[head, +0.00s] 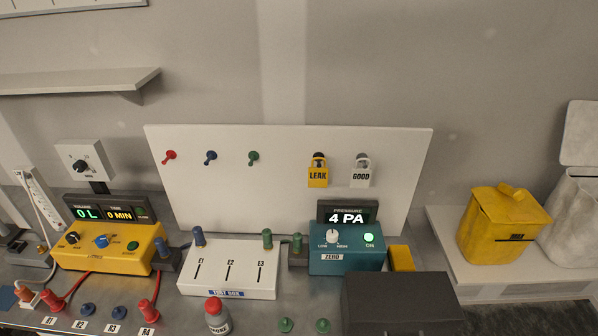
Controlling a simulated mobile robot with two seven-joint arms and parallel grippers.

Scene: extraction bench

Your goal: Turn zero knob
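The teal pressure box (347,261) stands on the bench right of centre. Its display (347,217) reads 4 PA. A white knob (333,237) sits on the left of its top face, with a ZERO label (333,257) on the front below it. Small lettering stands either side of the knob and is too small to read surely. A lit green button (369,238) marked ON is to the knob's right. Neither of my grippers is in view, and nothing touches the knob.
A dark grey box (401,303) stands in front of the teal box. A white test box (229,269) is to its left, and a yellow pump box (108,247) is farther left. A white board (288,180) with pegs and LEAK and GOOD tags stands behind.

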